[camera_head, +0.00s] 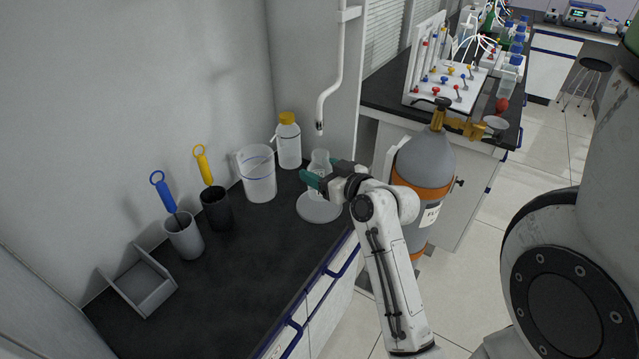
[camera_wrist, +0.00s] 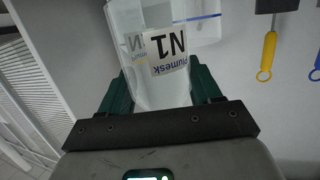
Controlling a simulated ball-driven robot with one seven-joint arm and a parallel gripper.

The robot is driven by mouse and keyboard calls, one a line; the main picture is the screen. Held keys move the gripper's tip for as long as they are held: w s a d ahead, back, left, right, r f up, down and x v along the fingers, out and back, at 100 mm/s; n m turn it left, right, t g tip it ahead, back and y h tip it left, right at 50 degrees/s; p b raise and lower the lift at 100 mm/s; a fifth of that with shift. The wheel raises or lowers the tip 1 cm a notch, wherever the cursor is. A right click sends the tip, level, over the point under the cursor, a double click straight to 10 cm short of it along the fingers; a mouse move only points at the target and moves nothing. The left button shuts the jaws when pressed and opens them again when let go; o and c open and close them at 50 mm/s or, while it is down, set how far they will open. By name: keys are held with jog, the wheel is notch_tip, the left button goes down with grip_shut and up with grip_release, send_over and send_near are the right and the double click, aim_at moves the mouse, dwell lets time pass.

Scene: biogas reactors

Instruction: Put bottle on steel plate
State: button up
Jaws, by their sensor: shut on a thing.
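A clear bottle (camera_head: 319,162) stands upright at the far end of the black counter, over the round steel plate (camera_head: 318,211). My gripper (camera_head: 322,180) reaches in from the right with its green fingers shut around the bottle. I cannot tell whether the bottle's base touches the plate. In the wrist view the bottle (camera_wrist: 160,75) with a white label marked "N1" fills the space between the green fingers (camera_wrist: 160,95). The bottle's lower part is partly hidden by my gripper in the head view.
A clear beaker (camera_head: 257,174) and a yellow-capped bottle (camera_head: 288,143) stand left of the plate. A tap (camera_head: 320,127) hangs above. Cups (camera_head: 184,238) and a grey tray (camera_head: 140,284) are nearer. A gas cylinder (camera_head: 424,170) stands right. The counter's front middle is clear.

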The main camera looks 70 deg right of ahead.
aim_at(319, 174)
jog(key=d+f, duration=0.1)
jog(key=w+d+f, duration=0.1)
jog(key=f, duration=0.1)
jog(key=shift+d, duration=0.1)
jog(key=shift+f+p, duration=0.3)
jog(key=shift+f, duration=1.25)
jog(key=shift+w, duration=0.1)
jog(key=shift+f, duration=0.2)
jog(key=o, duration=1.2)
jog(key=shift+c, duration=0.2)
jog(key=shift+r, duration=0.2)
jog(key=b+v, duration=0.2)
jog(key=v, duration=1)
